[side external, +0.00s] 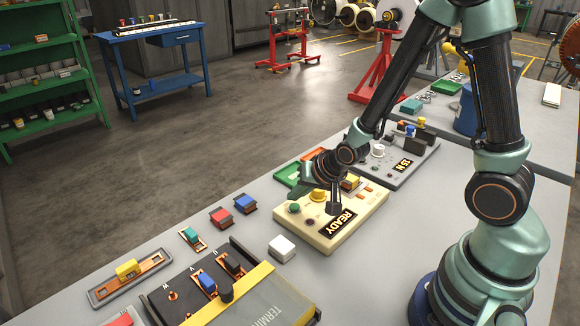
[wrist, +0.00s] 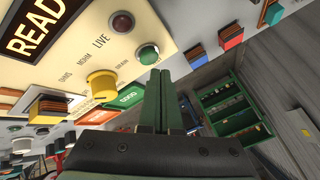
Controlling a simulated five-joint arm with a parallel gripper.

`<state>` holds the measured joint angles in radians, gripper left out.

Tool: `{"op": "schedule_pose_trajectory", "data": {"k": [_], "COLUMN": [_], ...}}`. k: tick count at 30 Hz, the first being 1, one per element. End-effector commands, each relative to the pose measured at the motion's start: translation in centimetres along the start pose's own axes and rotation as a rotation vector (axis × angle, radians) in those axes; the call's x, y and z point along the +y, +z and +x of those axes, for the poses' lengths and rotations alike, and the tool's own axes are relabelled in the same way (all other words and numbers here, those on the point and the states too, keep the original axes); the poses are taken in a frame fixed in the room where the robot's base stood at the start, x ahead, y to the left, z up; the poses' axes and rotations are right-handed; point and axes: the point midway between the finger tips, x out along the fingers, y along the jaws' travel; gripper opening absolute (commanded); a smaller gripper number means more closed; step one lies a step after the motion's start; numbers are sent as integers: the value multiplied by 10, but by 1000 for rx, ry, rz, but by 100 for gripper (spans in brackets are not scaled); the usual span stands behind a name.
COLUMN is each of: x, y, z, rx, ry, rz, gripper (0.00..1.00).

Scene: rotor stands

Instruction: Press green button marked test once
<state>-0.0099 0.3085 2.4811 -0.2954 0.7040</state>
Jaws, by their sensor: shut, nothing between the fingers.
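The cream tester box (side external: 350,228) stands on the grey bench with a dark display (side external: 342,222) reading READY. Its round green button (side external: 295,208) is at the left corner of the top face. The button also shows in the wrist view (wrist: 148,54), seated in a metal ring, near a dark red LIVE lamp (wrist: 106,24) and a yellow knob (wrist: 101,84). I cannot read the button's own marking. My gripper (side external: 293,193) is shut and empty, its tips close to the green button. In the wrist view the closed fingers (wrist: 158,72) end just below the button; I cannot tell whether they touch it.
Green and orange trays (side external: 290,174) lie behind the tester. A second grey instrument (side external: 398,160) stands to its right. A white block (side external: 282,248), red and blue blocks (side external: 245,203) and a terminal box (side external: 265,297) are to the left. Bare bench lies in front of the tester.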

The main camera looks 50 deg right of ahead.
Motion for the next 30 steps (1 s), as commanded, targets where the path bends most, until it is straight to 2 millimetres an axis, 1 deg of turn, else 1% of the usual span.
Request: {"op": "schedule_pose_trajectory", "data": {"k": [14,30], "x": [2,3], "y": [6,6], "z": [7,8], "rx": [-3,-2], "ry": [-1,-2], "rz": [0,0], "gripper": [0,0]}}
